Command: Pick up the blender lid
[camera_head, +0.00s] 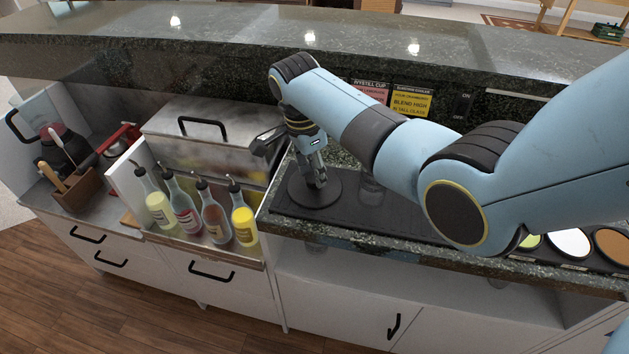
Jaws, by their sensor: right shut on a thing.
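A flat, round, dark disc, which looks like the blender lid (300,197), is at the left end of the black bar mat. My right gripper (318,182) points down at the middle of it and is shut on it. The grip point itself is small and dark, and partly hidden by the fingers. I cannot tell whether the lid touches the mat or is slightly raised. My left gripper is not in view.
A clear glass (371,188) stands on the mat (408,219), just right of the lid. Several pour-spout bottles (215,222) stand in a rack to the left, below a metal bin with a handled lid (203,128). The raised granite bar (240,45) runs behind.

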